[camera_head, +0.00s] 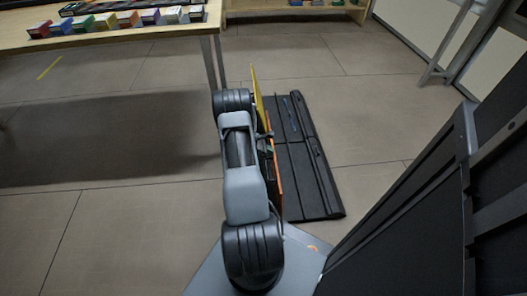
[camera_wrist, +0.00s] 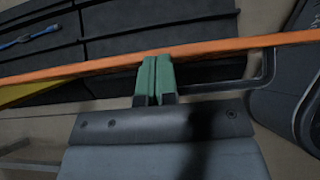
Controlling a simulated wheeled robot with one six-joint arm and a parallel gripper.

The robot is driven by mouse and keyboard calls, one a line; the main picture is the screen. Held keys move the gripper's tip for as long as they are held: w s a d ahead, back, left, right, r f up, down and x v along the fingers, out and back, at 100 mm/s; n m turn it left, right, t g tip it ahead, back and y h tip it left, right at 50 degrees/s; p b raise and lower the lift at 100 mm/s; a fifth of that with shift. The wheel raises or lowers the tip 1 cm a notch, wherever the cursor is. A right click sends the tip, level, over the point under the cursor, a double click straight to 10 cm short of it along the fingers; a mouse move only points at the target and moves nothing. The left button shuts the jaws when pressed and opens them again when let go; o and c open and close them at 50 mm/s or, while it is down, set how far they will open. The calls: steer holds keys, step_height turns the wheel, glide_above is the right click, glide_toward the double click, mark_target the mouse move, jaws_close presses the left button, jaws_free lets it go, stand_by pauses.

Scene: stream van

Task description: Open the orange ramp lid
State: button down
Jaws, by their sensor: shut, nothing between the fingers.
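The orange ramp lid (camera_head: 274,172) stands up on edge, seen nearly edge-on, along the left side of a low black case (camera_head: 305,170) on the floor. A yellow panel (camera_head: 257,95) rises at its far end. In the wrist view the lid is a thin orange strip (camera_wrist: 230,45) across the picture, with the yellow part (camera_wrist: 45,92) at left. My gripper (camera_wrist: 155,62) is shut and empty; its green fingertips are at the strip's edge, and I cannot tell whether they touch. In the head view my arm hides part of the lid.
A dark bent bar (camera_wrist: 268,72) runs beside my fingers. A blue item (camera_wrist: 28,38) lies in the black case. A table (camera_head: 130,38) with several small boxes stands at upper left. A large dark panel (camera_head: 420,220) stands at right. Floor left of my arm is clear.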

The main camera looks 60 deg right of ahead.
steer(key=shift+a+f, duration=0.1)
steer(key=w+a+f+p+v, duration=0.1)
steer(key=f+p+v, duration=0.1)
steer(key=v, duration=1.1)
steer(key=shift+w+p, duration=0.35)
steer(key=shift+p, duration=0.4)
steer(key=w+a+r+m+t+p, duration=0.15)
steer(key=a+r+p, duration=0.45)
steer(key=r, duration=0.6)
steer(key=w+a+r+m+t+y+p, duration=0.15)
steer(key=a+r+p, duration=0.4)
steer(key=r, duration=0.65)
steer(key=w+a+r+m+t+p, duration=0.1)
steer(key=w+a+r+t+p, duration=0.15)
steer(key=a+r+p, duration=0.65)
steer(key=s+a+r+m+t+y+p, duration=0.1)
steer(key=s+a+r+t+p, duration=0.1)
steer(key=r, duration=0.7)
steer(key=s+a+r+m+t+y+p, duration=0.1)
steer(key=s+a+r+p, duration=0.3)
steer(key=a+r, duration=0.5)
steer(key=s+a+r+m+t+y+p, duration=0.1)
steer(key=a+r+p, duration=0.4)
steer(key=r, duration=0.5)
steer(key=shift+s+a+r+t+y+p, duration=0.25)
steer(key=shift+s+a+t+y, duration=0.5)
steer(key=shift+s, duration=0.45)
